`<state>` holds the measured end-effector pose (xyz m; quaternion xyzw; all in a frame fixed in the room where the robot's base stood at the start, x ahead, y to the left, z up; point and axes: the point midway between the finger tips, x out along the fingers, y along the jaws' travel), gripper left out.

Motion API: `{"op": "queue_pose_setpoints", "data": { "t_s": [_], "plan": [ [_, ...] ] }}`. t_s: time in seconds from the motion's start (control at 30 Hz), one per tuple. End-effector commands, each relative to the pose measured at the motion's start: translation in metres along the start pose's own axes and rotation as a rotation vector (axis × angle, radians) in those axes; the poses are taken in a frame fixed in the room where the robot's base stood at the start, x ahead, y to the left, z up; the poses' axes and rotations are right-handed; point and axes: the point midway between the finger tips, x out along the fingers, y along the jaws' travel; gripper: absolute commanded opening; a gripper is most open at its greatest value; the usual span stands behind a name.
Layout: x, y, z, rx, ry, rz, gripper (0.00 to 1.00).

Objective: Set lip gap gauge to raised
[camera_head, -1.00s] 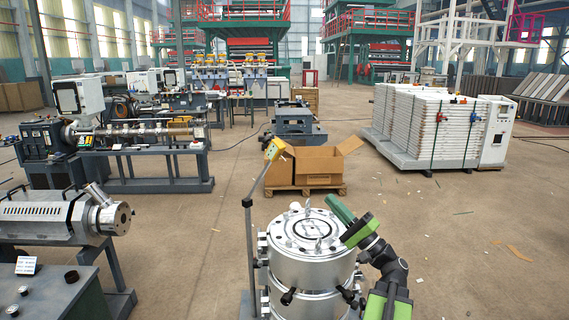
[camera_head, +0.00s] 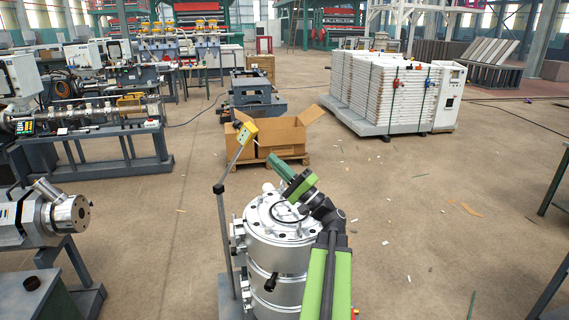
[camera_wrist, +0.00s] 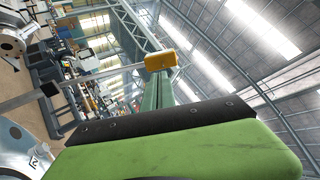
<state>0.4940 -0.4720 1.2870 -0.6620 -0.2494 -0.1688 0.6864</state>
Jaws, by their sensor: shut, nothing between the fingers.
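The lip gap gauge appears to be the yellow block (camera_head: 247,132) on a thin grey arm that slants up from the top of a post (camera_head: 226,245), left of the silver die (camera_head: 277,250). My gripper (camera_head: 271,158) is shut and empty. It reaches over the die's far right side and points up and left, with its tip right of and a little below the yellow block. In the wrist view, the yellow block (camera_wrist: 161,60) shows just past the tip of my green gripper (camera_wrist: 160,80). I cannot tell whether they touch. The gauge's lower pivot is small and unclear.
An open cardboard box (camera_head: 282,137) on a pallet stands behind the die. A silver extruder barrel (camera_head: 45,218) is at the left. A dark table (camera_head: 555,195) edges in at the right. The floor between the die and that table is clear apart from scraps.

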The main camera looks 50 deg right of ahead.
Motion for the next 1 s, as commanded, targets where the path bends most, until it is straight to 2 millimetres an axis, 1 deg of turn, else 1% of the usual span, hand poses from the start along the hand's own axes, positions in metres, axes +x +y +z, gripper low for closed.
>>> {"op": "queue_pose_setpoints", "data": {
  "t_s": [0.03, 0.1, 0.2, 0.3, 0.47, 0.83, 0.87, 0.93, 1.0],
  "plan": [
    [0.016, -0.005, -0.001, 0.002, -0.001, 0.000, 0.00],
    [0.030, -0.006, -0.002, 0.001, 0.000, -0.001, 0.00],
    [0.047, -0.005, -0.002, 0.001, 0.001, -0.001, 0.00],
    [0.060, -0.004, -0.002, 0.000, 0.002, -0.001, 0.00],
    [0.068, -0.002, -0.003, -0.002, 0.003, 0.000, 0.00],
    [0.070, -0.002, -0.001, -0.001, 0.002, 0.002, 0.00],
    [0.073, -0.002, 0.000, 0.001, 0.000, 0.006, 0.00],
    [0.086, -0.003, 0.005, 0.007, -0.010, 0.024, 0.00],
    [0.104, -0.003, 0.014, 0.017, -0.024, 0.055, 0.00]
  ]
}}
